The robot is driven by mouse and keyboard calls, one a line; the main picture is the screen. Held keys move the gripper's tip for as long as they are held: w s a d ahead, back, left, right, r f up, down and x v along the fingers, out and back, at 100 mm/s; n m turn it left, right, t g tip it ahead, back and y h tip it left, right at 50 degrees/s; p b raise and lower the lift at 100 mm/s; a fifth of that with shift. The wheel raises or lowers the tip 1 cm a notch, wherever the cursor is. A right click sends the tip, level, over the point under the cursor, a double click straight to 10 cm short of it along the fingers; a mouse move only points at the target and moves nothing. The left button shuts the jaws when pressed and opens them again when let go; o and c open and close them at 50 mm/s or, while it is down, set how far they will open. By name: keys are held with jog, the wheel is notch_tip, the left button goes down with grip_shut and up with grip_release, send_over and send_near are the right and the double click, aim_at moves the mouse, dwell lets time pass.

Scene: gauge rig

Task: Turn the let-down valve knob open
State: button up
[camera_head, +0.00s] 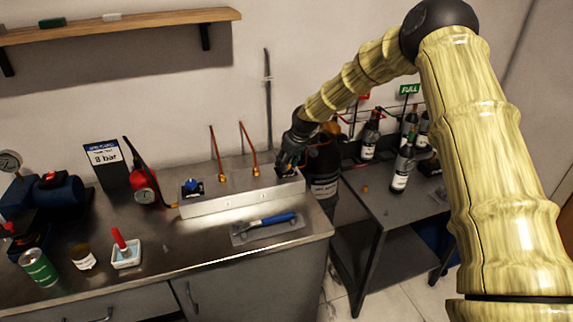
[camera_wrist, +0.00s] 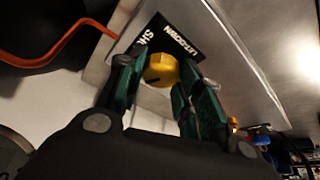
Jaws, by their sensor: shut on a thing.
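The let-down valve knob (camera_wrist: 160,70) is a yellow knob with a dark mark, in the middle of the wrist view. In the head view my gripper (camera_head: 287,160) is at the right end of the long metal manifold block (camera_head: 230,200) and hides the knob. How far the knob is turned cannot be told.
A blue knob (camera_head: 192,186) and two brass fittings with thin orange levers or tubes stand along the block. A blue-handled tool (camera_head: 270,219) lies on a tray in front. A dark cylinder (camera_head: 324,170) stands close right of my gripper.

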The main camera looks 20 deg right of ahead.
jog(key=shift+d+n+g+y+b, duration=0.15)
jog(key=shift+n+g+y+b, duration=0.4)
jog(key=shift+n, duration=1.35)
jog(key=o, duration=1)
jog(key=shift+o, duration=0.2)
jog(key=shift+r, duration=0.1)
jog(key=v, duration=1.1)
jog(key=shift+d+r, duration=0.25)
jog(key=shift+d, duration=0.1)
jog(key=shift+s, duration=0.15)
jog(key=shift+r, duration=0.1)
